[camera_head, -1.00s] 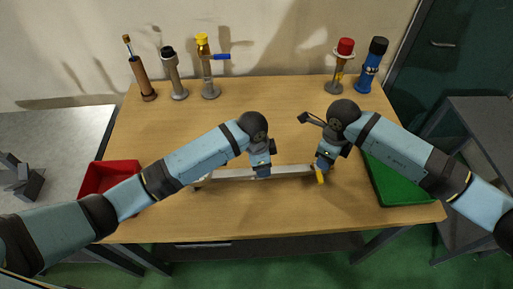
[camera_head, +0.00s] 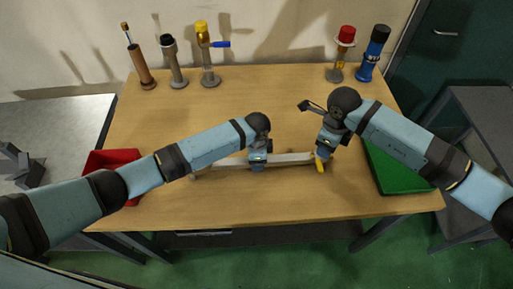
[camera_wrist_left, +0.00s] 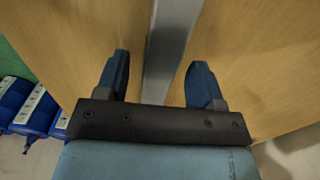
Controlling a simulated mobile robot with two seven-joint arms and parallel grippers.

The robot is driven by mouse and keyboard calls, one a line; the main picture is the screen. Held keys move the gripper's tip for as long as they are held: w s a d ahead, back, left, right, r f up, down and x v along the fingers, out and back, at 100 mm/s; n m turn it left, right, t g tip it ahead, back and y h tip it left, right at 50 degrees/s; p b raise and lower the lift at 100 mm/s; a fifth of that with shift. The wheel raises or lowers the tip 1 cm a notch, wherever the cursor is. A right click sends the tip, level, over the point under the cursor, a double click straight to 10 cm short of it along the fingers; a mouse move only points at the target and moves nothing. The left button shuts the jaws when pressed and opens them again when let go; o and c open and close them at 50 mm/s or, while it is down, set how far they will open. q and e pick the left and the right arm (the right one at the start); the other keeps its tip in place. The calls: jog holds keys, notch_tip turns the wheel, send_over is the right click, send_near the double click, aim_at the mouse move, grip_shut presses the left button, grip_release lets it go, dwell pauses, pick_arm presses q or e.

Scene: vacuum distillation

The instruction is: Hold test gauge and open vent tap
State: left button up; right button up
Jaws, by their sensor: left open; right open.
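A pale metal bar (camera_head: 287,158) lies across the table's front middle. My left gripper (camera_head: 257,168) is over its middle. In the left wrist view the bar (camera_wrist_left: 170,45) runs between the two open blue fingers (camera_wrist_left: 163,85), with gaps on both sides. My right gripper (camera_head: 321,158) is open at the bar's right end, right at a small yellow piece (camera_head: 320,167); I cannot tell whether they touch. This piece may be the vent tap handle, but it is too small to be sure. I cannot pick out the test gauge for certain.
Along the table's (camera_head: 240,120) back edge stand a brown holder (camera_head: 142,68), a black-capped tube (camera_head: 174,62), a yellow-capped piece with blue lever (camera_head: 207,55), a red-capped piece (camera_head: 342,52) and a blue bottle (camera_head: 373,54). A red tray (camera_head: 108,162) and green tray (camera_head: 400,170) flank my arms.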

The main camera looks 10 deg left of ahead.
pick_arm(q)
jog(key=shift+f, duration=1.35)
jog(key=shift+c, duration=0.4)
